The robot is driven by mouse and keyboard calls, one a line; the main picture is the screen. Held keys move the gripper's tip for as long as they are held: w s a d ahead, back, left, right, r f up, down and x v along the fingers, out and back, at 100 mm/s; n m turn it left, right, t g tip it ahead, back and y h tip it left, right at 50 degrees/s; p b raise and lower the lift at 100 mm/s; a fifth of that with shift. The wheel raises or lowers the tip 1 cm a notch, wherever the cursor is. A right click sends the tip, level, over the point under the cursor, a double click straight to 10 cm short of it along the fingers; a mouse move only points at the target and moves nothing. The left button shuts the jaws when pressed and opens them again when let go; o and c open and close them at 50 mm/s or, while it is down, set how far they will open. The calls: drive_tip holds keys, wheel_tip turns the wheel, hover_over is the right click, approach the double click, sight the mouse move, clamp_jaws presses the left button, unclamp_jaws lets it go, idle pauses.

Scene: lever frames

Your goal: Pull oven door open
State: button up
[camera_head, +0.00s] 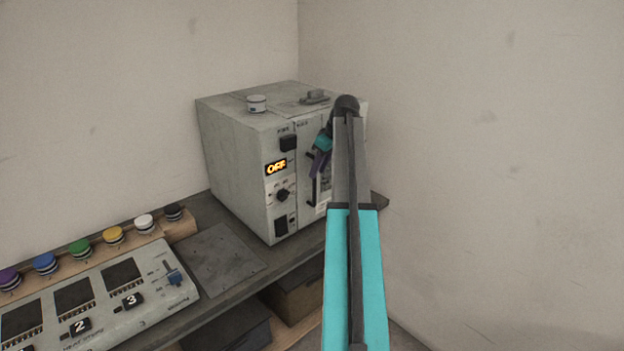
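The oven (245,165) is a worn grey box standing on the bench, with a lit orange "OFF" display (276,168) on its front. Its door (308,205) is on the right part of the front and appears closed. A dark upright handle (313,190) shows on the door, partly covered by my arm. My arm hides the door's right side.
A control panel (150,302) and a row of coloured knobs (113,236) are at left. Boxes (295,290) sit under the bench. Walls close in behind and right.

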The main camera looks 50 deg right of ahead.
drive_tip(key=shift+p+x, duration=0.6)
drive_tip(key=shift+x, duration=2.1)
drive_tip(key=shift+c, duration=0.3)
